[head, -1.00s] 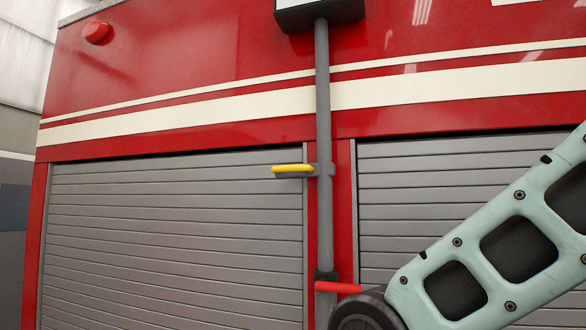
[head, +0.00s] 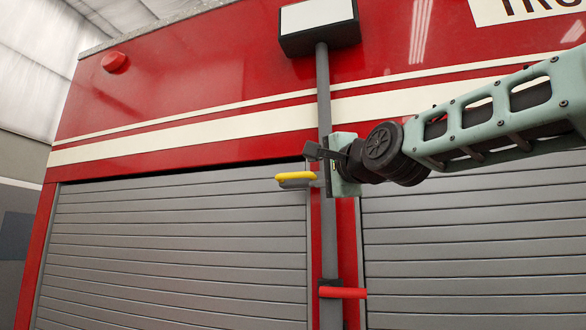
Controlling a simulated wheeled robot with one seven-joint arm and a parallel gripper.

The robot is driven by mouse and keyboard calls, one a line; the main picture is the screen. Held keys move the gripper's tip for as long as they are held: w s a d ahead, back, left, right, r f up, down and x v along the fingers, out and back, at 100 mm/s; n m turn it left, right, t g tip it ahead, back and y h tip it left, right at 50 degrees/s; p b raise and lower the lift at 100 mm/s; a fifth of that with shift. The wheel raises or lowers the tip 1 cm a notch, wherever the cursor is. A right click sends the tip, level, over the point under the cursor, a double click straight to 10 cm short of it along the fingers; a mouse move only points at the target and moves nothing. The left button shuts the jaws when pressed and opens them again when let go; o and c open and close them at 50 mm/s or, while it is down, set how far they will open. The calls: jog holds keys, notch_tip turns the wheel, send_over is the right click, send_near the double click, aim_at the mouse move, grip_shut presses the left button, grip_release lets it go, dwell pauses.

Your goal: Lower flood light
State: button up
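The flood light (head: 318,22) is a black box with a white face at the top of a grey vertical pole (head: 323,85) on the red truck. A yellow handle (head: 295,177) sticks out left from the pole at mid height. A red handle (head: 343,292) sticks out right from the pole lower down. My gripper (head: 312,155) is in front of the pole, just above and right of the yellow handle. Its dark fingers point left. I cannot tell whether it touches the handle or whether its fingers are apart.
Grey slatted shutters (head: 180,245) cover the truck side left of the pole, with another shutter (head: 460,235) to the right. A red round lamp (head: 114,62) sits at the upper left. My arm crosses in from the right.

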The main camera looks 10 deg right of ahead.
aim_at(295, 176)
jog(key=p+x, duration=0.5)
jog(key=x, duration=0.4)
jog(key=shift+w+a+r+p, duration=0.1)
jog(key=shift+w+r+p, duration=0.15)
jog(key=shift+w+p, duration=0.1)
jog(key=shift+w+a+f+p, duration=0.1)
jog(key=shift+w+a+p, duration=0.2)
jog(key=shift+w, duration=0.5)
jog(key=shift+d, duration=0.1)
jog(key=shift+f, duration=0.1)
grip_shut()
